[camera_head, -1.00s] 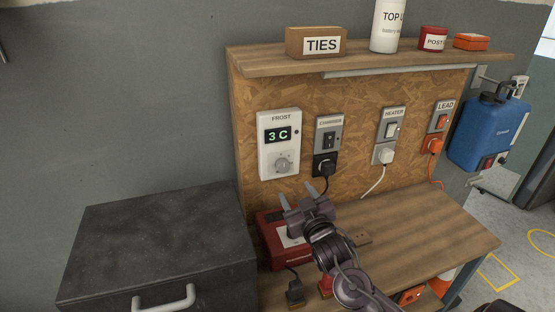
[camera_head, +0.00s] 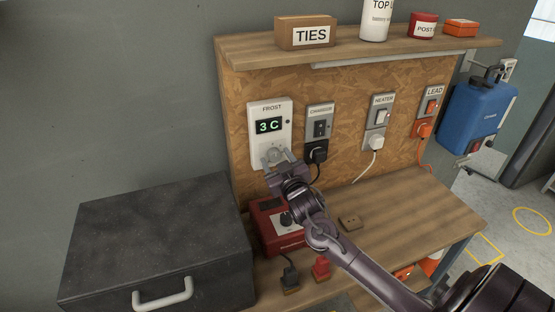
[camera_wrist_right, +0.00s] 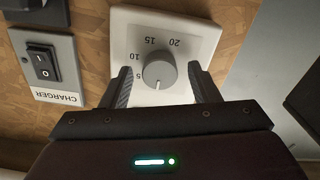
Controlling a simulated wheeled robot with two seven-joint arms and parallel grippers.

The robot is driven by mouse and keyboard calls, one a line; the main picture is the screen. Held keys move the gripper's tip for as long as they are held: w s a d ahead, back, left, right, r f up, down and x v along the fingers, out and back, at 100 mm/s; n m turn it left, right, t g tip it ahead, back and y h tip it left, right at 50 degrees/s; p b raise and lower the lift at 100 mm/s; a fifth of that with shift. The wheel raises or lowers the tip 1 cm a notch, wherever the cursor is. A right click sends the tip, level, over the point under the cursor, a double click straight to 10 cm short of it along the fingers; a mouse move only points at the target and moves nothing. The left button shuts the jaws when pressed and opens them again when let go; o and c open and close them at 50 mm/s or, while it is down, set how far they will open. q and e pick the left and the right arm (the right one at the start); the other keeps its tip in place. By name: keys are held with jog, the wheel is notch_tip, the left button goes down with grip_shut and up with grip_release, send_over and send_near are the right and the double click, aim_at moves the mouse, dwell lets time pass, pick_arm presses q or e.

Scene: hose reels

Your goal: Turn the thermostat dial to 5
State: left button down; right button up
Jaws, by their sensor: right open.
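A light pointer line on the dial points toward the gripper side, down in that picture. My right gripper (camera_head: 277,161) is at the thermostat's lower part and partly covers the dial in the head view. Its open fingers (camera_wrist_right: 162,80) stand on either side of the dial with gaps, not closed on it. My left gripper is not in view.
Right of the thermostat are the CHARGER switch (camera_head: 320,126), HEATER switch (camera_head: 381,113) and LEAD switch (camera_head: 431,104), with plugs and cords below. A red charger box (camera_head: 268,232) sits on the bench below. A dark chest (camera_head: 150,235) stands left. The shelf (camera_head: 345,53) overhangs above.

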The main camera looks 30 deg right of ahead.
jog(key=c, duration=1)
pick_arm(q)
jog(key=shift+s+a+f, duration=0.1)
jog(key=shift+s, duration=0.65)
pick_arm(e)
jog(key=shift+o, duration=0.2)
jog(key=shift+m, duration=0.3)
jog(key=m, duration=0.4)
jog(key=shift+p, duration=0.4)
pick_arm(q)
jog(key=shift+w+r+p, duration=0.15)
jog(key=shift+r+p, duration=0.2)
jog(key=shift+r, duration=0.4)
pick_arm(e)
jog(key=m, duration=0.5)
jog(key=shift+m, duration=0.3)
jog(key=o, duration=1)
jog(key=shift+c, duration=0.2)
